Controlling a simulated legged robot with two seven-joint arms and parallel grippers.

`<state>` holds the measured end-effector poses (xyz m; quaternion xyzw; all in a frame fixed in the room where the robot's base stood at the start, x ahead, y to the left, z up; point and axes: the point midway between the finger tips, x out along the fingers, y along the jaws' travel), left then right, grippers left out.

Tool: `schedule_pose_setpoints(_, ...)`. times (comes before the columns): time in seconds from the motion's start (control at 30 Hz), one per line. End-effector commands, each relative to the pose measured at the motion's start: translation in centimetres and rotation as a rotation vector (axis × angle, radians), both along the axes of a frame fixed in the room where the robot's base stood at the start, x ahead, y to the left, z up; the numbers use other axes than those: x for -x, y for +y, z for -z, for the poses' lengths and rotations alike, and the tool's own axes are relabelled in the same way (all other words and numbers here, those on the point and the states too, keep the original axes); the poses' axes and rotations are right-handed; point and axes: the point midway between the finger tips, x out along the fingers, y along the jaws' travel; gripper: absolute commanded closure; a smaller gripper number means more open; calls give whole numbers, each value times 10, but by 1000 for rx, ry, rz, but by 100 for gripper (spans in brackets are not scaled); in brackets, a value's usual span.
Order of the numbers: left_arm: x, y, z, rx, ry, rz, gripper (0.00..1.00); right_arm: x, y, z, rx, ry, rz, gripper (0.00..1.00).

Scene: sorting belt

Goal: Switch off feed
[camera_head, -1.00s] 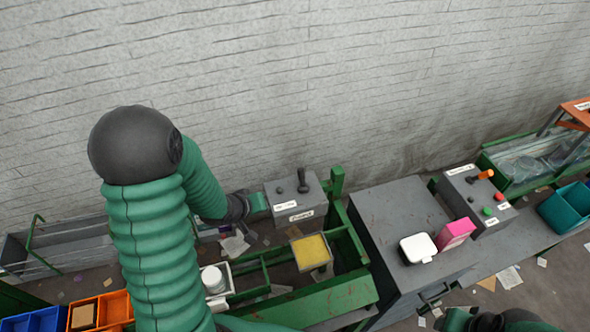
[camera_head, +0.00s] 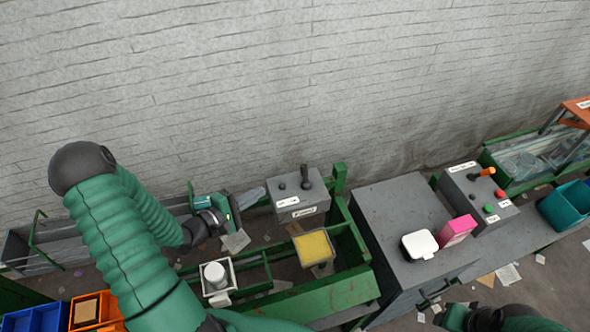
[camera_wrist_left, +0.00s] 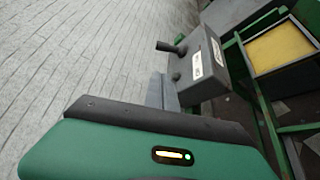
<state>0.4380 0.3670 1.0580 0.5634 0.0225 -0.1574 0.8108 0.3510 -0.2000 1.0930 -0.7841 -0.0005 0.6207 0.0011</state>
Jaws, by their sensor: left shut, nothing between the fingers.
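A grey control box (camera_head: 299,196) with an upright black lever (camera_head: 305,177), a small dark knob (camera_head: 282,186) and white labels stands behind the green frame in the head view. The labels are too small to read surely. The box (camera_wrist_left: 207,62) and its black lever (camera_wrist_left: 172,47) also show in the left wrist view. My left gripper (camera_head: 238,210) is shut and empty, left of this box and apart from it. A second grey control box (camera_head: 478,198) at the right carries an orange-handled lever (camera_head: 483,174), a red button (camera_head: 499,194) and a green button (camera_head: 488,210).
A yellow-filled tray (camera_head: 313,249) sits in the green frame (camera_head: 345,292). A grey cabinet (camera_head: 395,205) holds a white box (camera_head: 419,245) and a pink box (camera_head: 456,230). A white container (camera_head: 216,274) stands left. Dark parts of my right arm show at the bottom edge.

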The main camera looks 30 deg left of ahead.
Motion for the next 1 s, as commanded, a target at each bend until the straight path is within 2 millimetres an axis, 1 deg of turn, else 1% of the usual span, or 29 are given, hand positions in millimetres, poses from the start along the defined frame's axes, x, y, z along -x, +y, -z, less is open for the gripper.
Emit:
schedule_pose_setpoints(0.03,-11,-4,1,1,-1,4,100,0,0,-3,0,0,-1,55)
schedule_pose_setpoints(0.1,-26,-8,4,0,0,3,100,0,0,-5,0,0,-1,55)
schedule_pose_setpoints(0.4,-89,-27,17,-4,0,4,100,0,0,-16,0,0,-1,55)
schedule_pose_setpoints(0.6,-128,-34,26,-2,-1,2,100,0,0,-24,0,0,0,55)
schedule_pose_setpoints(0.7,-143,-36,30,-2,0,1,100,0,0,-26,0,0,0,55)
schedule_pose_setpoints(0.8,-152,-38,33,-2,0,0,100,0,0,-28,0,0,0,55)
schedule_pose_setpoints(1.0,-156,-39,35,-3,1,-1,100,0,0,-28,0,0,-1,55)
